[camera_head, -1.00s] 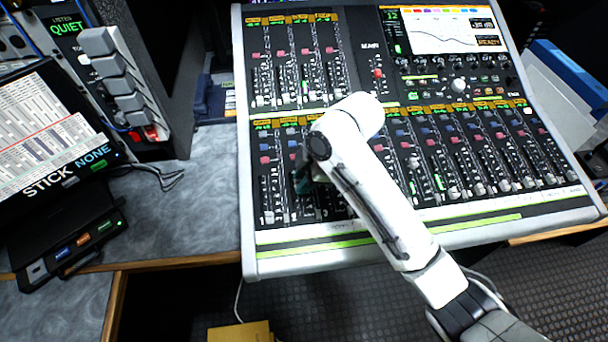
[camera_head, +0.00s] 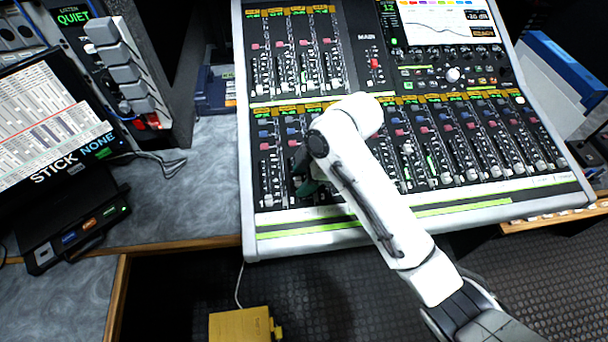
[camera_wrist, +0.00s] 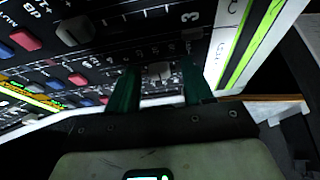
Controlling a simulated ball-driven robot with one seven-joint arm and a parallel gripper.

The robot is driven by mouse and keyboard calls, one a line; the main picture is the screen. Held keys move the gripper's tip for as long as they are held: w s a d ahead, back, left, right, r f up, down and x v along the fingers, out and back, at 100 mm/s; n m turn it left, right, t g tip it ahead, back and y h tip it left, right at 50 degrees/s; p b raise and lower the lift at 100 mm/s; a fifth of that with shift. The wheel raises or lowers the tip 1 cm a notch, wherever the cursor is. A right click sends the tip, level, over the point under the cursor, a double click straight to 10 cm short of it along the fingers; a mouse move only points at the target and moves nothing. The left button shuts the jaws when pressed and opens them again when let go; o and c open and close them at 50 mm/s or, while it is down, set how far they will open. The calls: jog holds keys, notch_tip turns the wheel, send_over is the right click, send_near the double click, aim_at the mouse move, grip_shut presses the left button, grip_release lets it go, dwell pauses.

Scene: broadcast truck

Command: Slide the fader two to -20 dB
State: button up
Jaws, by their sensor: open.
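The mixing console (camera_head: 432,194) lies under my arm, with a lower row of faders along its front. My gripper (camera_head: 306,184) is over the left part of that row, and my white arm hides much of it. In the wrist view, my gripper (camera_wrist: 160,86) is open, its two dark green fingers on either side of a small pale fader cap (camera_wrist: 160,70). I cannot tell whether either finger touches the cap. The fader numbers and dB marks are too small or blurred to match surely to the cap between the fingers.
A red main fader (camera_head: 375,63) sits higher on the console. At left are a laptop-like screen (camera_head: 45,125), a small black box (camera_head: 80,235) and a panel of grey levers (camera_head: 125,65). A yellow box (camera_head: 240,325) lies on the floor below the front edge.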

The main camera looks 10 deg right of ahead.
jog(key=v, duration=1)
jog(key=shift+r, duration=0.3)
jog(key=shift+d, duration=0.25)
